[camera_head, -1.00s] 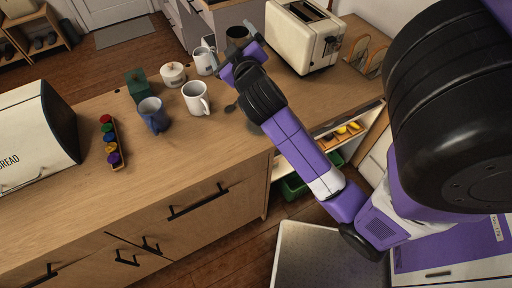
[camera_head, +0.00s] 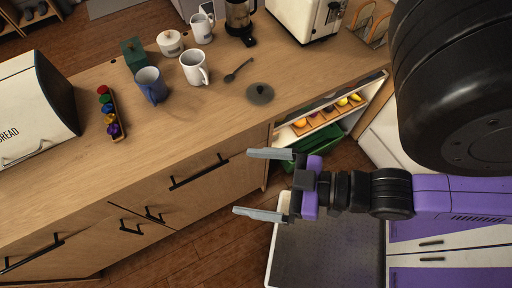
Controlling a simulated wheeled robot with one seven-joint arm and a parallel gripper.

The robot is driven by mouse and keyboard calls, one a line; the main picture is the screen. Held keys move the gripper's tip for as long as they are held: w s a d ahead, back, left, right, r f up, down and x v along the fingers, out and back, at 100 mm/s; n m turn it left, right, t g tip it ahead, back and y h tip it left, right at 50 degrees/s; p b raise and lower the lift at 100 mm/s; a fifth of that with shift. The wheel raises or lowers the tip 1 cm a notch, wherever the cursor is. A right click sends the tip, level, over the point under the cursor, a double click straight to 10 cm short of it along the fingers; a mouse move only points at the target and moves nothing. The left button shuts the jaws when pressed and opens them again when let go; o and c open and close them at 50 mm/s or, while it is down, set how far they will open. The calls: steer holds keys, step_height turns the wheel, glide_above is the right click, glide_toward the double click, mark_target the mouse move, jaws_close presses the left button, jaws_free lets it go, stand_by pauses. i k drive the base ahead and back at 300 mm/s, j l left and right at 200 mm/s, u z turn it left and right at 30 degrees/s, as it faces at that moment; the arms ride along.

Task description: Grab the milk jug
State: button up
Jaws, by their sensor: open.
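A small white jug (camera_head: 201,30) with a dark label stands upright at the back of the counter (camera_head: 80,155); it looks like the milk jug, though I cannot read its label. A white mug (camera_head: 194,69) stands in front of it, and a white lidded pot (camera_head: 170,43) is to its left. My gripper (camera_head: 243,182) is open and empty, its two fingers pointing left. It is in front of the counter's drawer fronts, low in the picture and well apart from the jug.
A blue mug (camera_head: 150,86), green box (camera_head: 133,55), spoon (camera_head: 239,70), dark round lid (camera_head: 260,94) and coffee press (camera_head: 240,22) are on the counter. A toaster (camera_head: 305,18) stands at right, a bread box (camera_head: 35,105) at left. The counter's front strip is clear.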

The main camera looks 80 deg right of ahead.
mark_target(203, 32)
steer(key=z, duration=1.45)
